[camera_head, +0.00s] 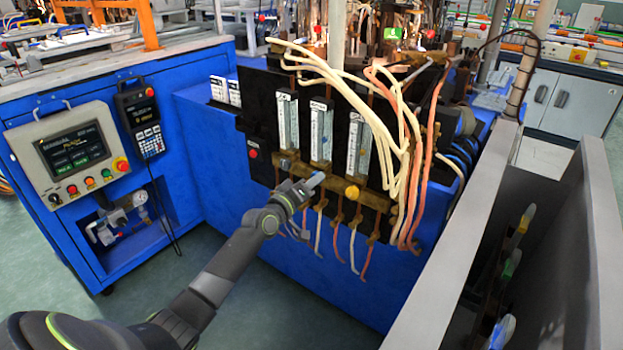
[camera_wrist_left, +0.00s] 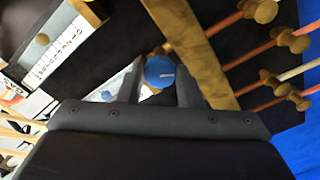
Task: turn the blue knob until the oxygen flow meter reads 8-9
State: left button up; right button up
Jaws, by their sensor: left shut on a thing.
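The blue knob (camera_wrist_left: 160,72) sits between the two fingers of my left gripper (camera_wrist_left: 158,90) in the left wrist view. In the head view my left gripper (camera_head: 304,186) is at the brass bar below the flow meters, with a bit of the blue knob (camera_head: 314,180) showing at its tip. The gripper is shut on the knob. Three upright flow meter tubes stand above: a left one (camera_head: 288,122), a middle one (camera_head: 321,130) and a right one (camera_head: 358,144). Their readings are too small to tell. My right gripper is in neither view.
A yellow knob (camera_head: 352,193) is to the right of my left gripper. Cream and orange hoses (camera_head: 385,130) hang at the right of the panel. A control box (camera_head: 68,150) and a handheld unit (camera_head: 140,117) are at the left. A grey-topped wall (camera_head: 450,260) stands at the right.

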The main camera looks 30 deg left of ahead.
pick_arm(q)
jog(key=shift+n+p, duration=1.25)
jog(key=shift+n, duration=2.85)
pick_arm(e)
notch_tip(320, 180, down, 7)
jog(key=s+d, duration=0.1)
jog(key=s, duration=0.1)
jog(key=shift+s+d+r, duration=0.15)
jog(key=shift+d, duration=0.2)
pick_arm(q)
jog(key=o, duration=1)
jog(key=shift+s, duration=0.15)
